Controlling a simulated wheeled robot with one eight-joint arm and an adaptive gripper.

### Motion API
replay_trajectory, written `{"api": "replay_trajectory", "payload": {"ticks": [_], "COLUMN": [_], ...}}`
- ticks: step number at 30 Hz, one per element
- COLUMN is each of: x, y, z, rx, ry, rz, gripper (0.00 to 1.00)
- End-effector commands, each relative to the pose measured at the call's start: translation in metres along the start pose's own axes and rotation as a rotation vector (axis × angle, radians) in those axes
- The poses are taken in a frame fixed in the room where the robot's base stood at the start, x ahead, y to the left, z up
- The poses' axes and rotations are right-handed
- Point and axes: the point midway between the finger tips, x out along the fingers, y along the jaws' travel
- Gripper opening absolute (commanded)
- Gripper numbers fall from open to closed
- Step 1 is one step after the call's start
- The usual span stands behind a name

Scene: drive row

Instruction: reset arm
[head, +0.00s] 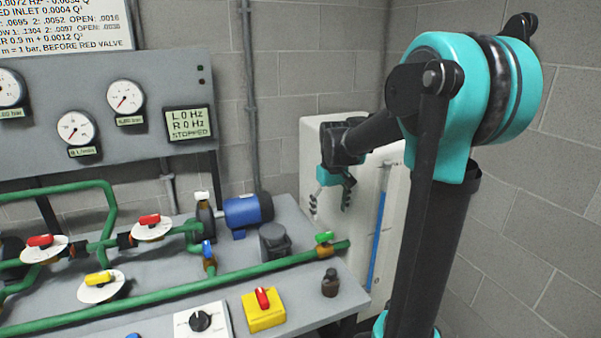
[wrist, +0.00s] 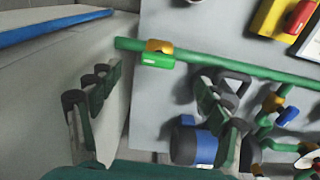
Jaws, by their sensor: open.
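My arm stands at the right in the head view, and its forearm reaches back and left. My gripper (head: 329,203) hangs fingers down in front of the white tank behind the bench's right end. Its two fingers are apart with nothing between them. In the wrist view my gripper (wrist: 155,90) shows one finger over the pale tank side and the other over the bench, partly covering a dark grey part beside the blue motor (wrist: 207,146). I cannot tell the exact clearance to the tank (head: 345,132).
The bench (head: 345,275) carries green pipes with coloured valve handles, a blue motor (head: 247,211), a yellow box with a red switch (head: 264,309) and a small dark weight (head: 330,284). Gauges and a display (head: 189,123) reading STOPPED are on the panel behind. A block wall closes the right.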

Motion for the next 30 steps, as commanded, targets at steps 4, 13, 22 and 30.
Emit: {"api": "replay_trajectory", "payload": {"ticks": [4,13,22,30], "x": [0.029,0.092,0.115,0.115], "y": [-0.004,-0.019,-0.025,-0.025], "z": [0.059,0.17,0.206,0.206], "rx": [0.079,0.236,0.289,0.289], "ry": [0.085,0.26,0.321,0.321], "rz": [0.017,0.042,0.047,0.047], "gripper": [0.78,0.78,0.78,0.78]}}
